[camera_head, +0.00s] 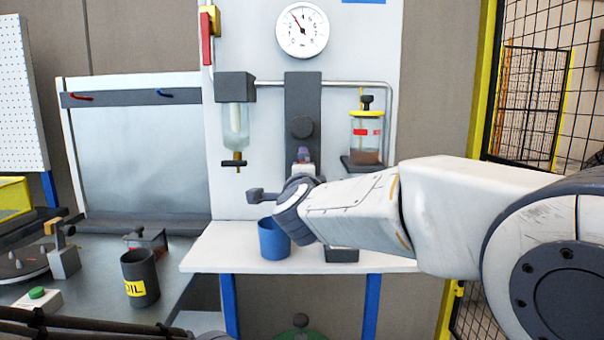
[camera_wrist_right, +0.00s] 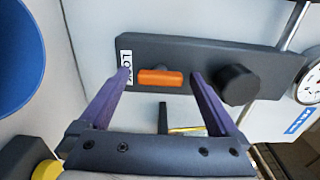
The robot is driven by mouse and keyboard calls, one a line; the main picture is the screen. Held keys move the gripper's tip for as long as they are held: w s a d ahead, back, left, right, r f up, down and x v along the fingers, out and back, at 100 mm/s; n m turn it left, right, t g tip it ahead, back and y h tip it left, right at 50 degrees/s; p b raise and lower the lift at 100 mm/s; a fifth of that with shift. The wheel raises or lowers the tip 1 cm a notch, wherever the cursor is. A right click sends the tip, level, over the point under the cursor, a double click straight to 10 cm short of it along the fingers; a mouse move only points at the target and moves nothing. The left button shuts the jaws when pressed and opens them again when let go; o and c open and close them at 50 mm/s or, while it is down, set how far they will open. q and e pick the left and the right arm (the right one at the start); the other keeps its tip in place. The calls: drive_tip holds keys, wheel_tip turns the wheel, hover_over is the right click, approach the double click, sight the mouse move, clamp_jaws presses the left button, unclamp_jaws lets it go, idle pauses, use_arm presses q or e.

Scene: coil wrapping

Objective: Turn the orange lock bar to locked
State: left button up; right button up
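The orange lock bar (camera_wrist_right: 161,78) sits on a dark plate (camera_wrist_right: 200,58) in the right wrist view and lies roughly along the plate's length. A white "LOCK" label (camera_wrist_right: 125,66) is beside its left end. My right gripper (camera_wrist_right: 158,84) is open. Its two purple fingers stand apart, with the bar showing between their tips; I cannot tell whether they touch it. In the head view, the dark plate (camera_head: 303,90) is on the upright panel, and my right wrist hides the bar. My left gripper is not in view.
A dark round knob (camera_wrist_right: 237,85) is close to the right finger. In the head view, a blue cup (camera_head: 272,240) stands on the white shelf (camera_head: 215,250) below my wrist. A jar with a yellow lid (camera_head: 366,132) is to the right, a clear oiler (camera_head: 236,125) to the left.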

drive_tip(key=shift+s, duration=0.1)
drive_tip(key=s, duration=1)
drive_tip(key=shift+s, duration=0.15)
